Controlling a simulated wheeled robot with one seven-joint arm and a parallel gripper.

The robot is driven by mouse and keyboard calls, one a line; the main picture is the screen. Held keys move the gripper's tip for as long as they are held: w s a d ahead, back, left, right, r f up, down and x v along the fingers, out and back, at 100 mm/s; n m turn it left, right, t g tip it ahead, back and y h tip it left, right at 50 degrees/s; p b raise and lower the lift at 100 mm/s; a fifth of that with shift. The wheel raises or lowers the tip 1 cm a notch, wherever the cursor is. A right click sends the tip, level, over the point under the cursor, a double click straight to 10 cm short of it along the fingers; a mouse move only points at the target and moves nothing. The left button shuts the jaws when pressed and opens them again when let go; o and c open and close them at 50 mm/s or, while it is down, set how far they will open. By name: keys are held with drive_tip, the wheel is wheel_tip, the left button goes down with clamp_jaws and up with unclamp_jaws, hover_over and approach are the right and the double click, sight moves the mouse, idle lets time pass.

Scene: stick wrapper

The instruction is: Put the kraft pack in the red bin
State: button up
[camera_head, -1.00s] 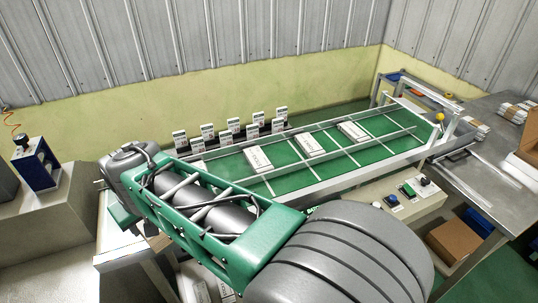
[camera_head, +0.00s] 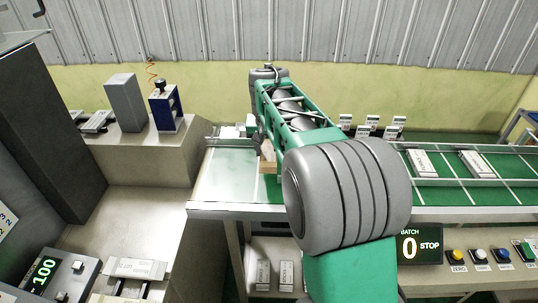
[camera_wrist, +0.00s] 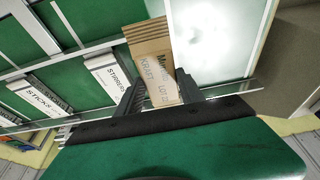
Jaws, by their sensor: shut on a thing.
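The kraft pack (camera_wrist: 152,65) is a brown cardboard-coloured bundle with printed lettering. In the wrist view it sits between the two dark fingers of my gripper (camera_wrist: 158,92), which is shut on it. In the head view, a small brown part of the kraft pack (camera_head: 267,163) shows beside my arm, at the white-topped table; my arm hides the rest of it and most of the gripper. No red bin shows in either current view.
A green conveyor (camera_head: 450,190) with white packs (camera_head: 422,163) lies right of my arm. The white table top (camera_head: 228,175) is mostly clear. A beige bench (camera_head: 145,150) with a blue device (camera_head: 166,108) stands left. A control panel with buttons (camera_head: 480,256) is at lower right.

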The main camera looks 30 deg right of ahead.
sight(266, 157)
drive_tip(key=shift+w+f, duration=0.7)
drive_tip(key=shift+f, duration=0.1)
drive_tip(key=x, duration=0.3)
drive_tip(key=shift+a+f+p, duration=0.1)
drive_tip(key=shift+f+p, duration=0.2)
drive_tip(key=shift+f, duration=0.55)
drive_tip(key=o, duration=1.4)
drive_tip(key=shift+o, duration=0.2)
